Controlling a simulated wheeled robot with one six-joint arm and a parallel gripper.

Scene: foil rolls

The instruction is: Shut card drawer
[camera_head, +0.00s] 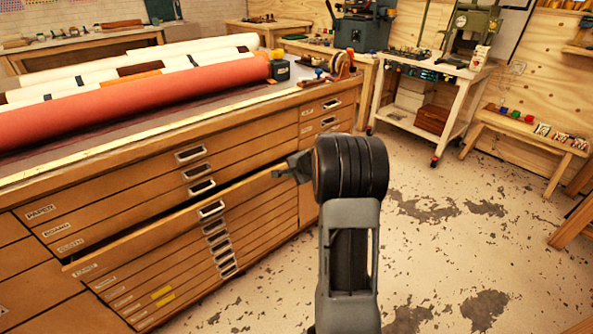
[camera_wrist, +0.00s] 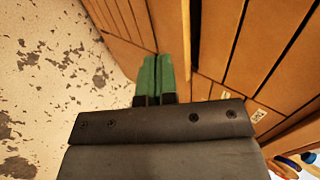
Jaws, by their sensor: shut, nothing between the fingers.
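A wide wooden drawer (camera_head: 150,238) in the flat-file cabinet stands a little way out, with a dark gap above its front edge. Its label is too small to read for certain. My gripper (camera_head: 278,173) is near the right end of this drawer front in the head view, partly hidden by my own wrist. In the wrist view its green fingers (camera_wrist: 154,75) are together and empty, close to the wooden drawer fronts. I cannot tell whether they touch the drawer.
A white wheeled cart (camera_head: 425,90) and a low bench (camera_head: 530,135) stand at the right. The floor (camera_head: 450,230) right of the cabinet is clear.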

